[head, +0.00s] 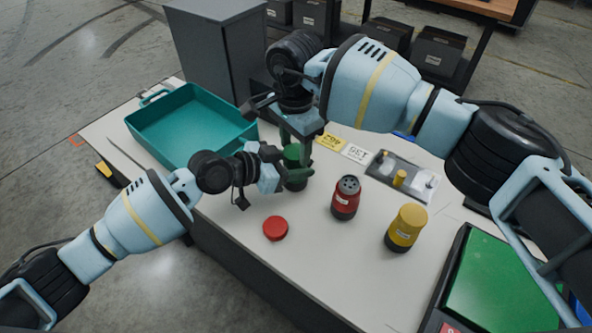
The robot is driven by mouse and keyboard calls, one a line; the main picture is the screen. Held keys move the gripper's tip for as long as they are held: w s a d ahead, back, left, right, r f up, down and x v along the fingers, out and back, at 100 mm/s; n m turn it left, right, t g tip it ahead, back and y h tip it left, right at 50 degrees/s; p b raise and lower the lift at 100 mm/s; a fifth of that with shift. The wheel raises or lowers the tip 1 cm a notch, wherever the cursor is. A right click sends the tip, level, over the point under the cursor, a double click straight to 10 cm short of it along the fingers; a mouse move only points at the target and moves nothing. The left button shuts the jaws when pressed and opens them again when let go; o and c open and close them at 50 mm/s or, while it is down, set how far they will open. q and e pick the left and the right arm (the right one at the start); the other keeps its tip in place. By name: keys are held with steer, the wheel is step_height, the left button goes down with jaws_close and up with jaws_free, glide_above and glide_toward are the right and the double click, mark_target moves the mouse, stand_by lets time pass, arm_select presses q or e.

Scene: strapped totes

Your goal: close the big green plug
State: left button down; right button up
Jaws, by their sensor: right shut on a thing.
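The big green plug (294,182) stands upright on the table in the head view, near the teal tray. It is a dark green, round piece, and the grippers partly cover it. My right gripper (297,156) reaches down from above and is shut on its upper part. I cannot tell whether that part is a separate cap. My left gripper (268,180) is at the left side of the green plug, close to it. Its fingertips are small and overlap the plug, so I cannot tell if it is open or touching.
A red container (345,199) with a holed top, a loose red cap (276,228) and a yellow container (405,228) stand to the right and front. A teal tray (176,150) lies at the left. Number cards and a grey plate (415,190) lie behind. A green panel (500,285) is at front right.

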steer(key=m, duration=0.8)
steer(key=shift+m, duration=0.3)
steer(key=o, duration=1.1)
steer(key=shift+r, duration=2.25)
steer(key=shift+c, duration=0.5)
